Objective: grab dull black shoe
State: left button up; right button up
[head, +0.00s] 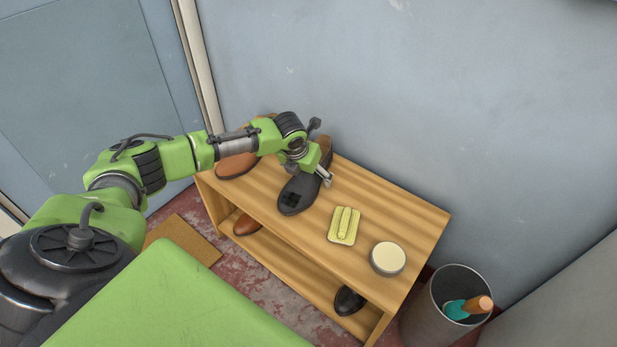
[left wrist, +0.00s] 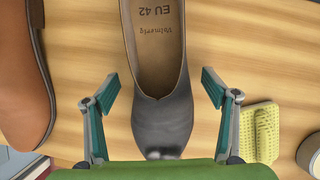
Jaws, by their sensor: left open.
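The dull black shoe (head: 291,204) stands on the top board of a wooden shoe bench, partly hidden in the head view by my left gripper (head: 310,174). In the left wrist view the dark grey-black shoe (left wrist: 163,122) lies in the middle, its tan insole marked "EU 42", its toe towards the bottom edge. My left gripper (left wrist: 162,88) is open, with one finger on each side of the shoe and visible gaps between. It holds nothing. My right gripper is not in view.
On the wooden bench (head: 401,212) are a brown shoe (head: 236,167), a yellow-green brush or sponge (head: 344,226) and a round tin (head: 388,258). More shoes sit on the lower shelf. A grey bin (head: 440,310) stands at right. The wall is close behind.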

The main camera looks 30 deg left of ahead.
pick_arm(q)
jog(key=shift+f, duration=0.15)
jog(key=shift+w, duration=0.1)
jog(key=c, duration=1.5)
